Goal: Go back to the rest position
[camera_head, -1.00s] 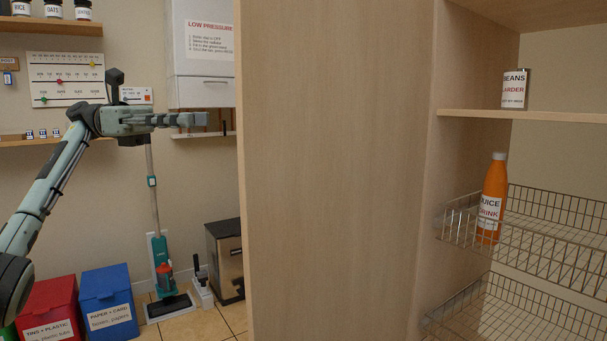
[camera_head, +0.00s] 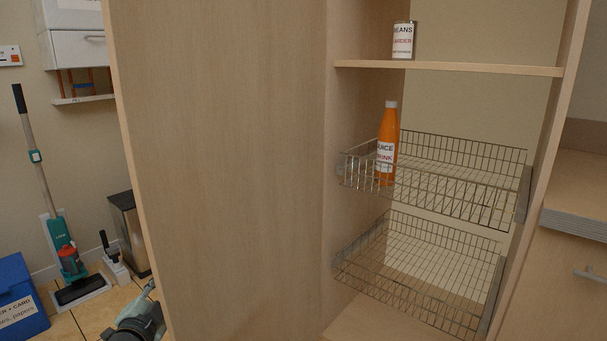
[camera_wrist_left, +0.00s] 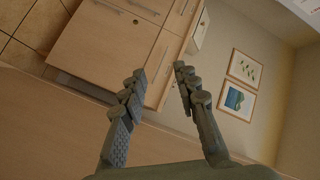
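My left gripper shows in the left wrist view (camera_wrist_left: 158,85), with its two fingers spread apart and nothing between them. My right gripper is not in either view.
The open larder holds a tin (camera_head: 403,40) on a shelf, an orange juice bottle (camera_head: 389,135) in the upper wire basket (camera_head: 460,185), and an empty lower basket (camera_head: 420,265). A blue bin (camera_head: 18,300), a vacuum (camera_head: 62,240) and a metal bin (camera_head: 128,230) stand left of the panel.

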